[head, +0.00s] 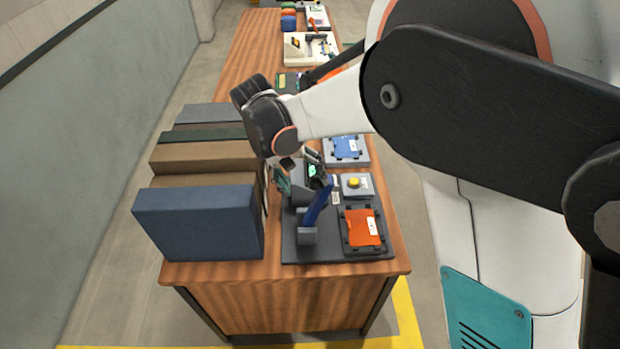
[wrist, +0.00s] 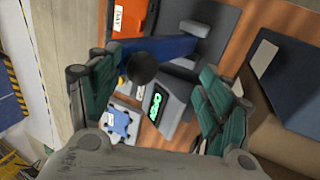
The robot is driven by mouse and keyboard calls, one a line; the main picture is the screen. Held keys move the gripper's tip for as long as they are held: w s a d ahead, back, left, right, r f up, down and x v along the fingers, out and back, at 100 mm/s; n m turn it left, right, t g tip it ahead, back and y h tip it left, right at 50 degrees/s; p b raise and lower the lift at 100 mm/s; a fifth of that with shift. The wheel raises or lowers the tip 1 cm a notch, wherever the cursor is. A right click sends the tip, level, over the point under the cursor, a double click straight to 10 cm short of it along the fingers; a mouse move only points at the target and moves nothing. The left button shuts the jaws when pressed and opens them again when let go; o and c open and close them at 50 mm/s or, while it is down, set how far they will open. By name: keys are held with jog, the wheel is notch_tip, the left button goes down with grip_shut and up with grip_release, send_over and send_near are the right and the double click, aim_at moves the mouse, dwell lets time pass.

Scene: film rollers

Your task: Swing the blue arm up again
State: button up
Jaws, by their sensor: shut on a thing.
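The blue arm (head: 318,206) stands steeply, leaning slightly, above a grey block (head: 307,236) on the dark base plate. In the wrist view the blue arm (wrist: 178,48) runs from the upper right to a dark round knob (wrist: 141,68). My gripper (head: 298,170) is at the arm's upper end, shut on the blue arm. In the wrist view the green fingers of my gripper (wrist: 160,66) lie either side of the knob. The knob is close against the left finger; the right finger's contact cannot be made out.
A grey unit with a lit green display (wrist: 154,104) stands beside the arm. An orange plate (head: 362,228), a yellow button (head: 353,182) and a blue plate (head: 346,147) lie to the right. A blue box (head: 198,222) and brown boxes (head: 197,156) crowd the left.

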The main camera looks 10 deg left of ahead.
jog(key=shift+s+a+r, duration=0.15)
jog(key=shift+s+a, duration=0.05)
jog(key=shift+a, duration=0.4)
jog(key=shift+c, duration=0.6)
jog(key=shift+s+a+r+p, duration=0.5)
jog(key=shift+a+r, duration=0.4)
jog(key=shift+a, duration=0.7)
jog(key=shift+s+a+r+p, duration=0.35)
jog(key=shift+a+r+p, duration=0.4)
jog(key=shift+a, duration=0.9)
jog(key=shift+s+a+r+p, duration=0.45)
jog(key=shift+a+r, duration=0.55)
jog(key=shift+a, duration=0.6)
jog(key=v, duration=1.2)
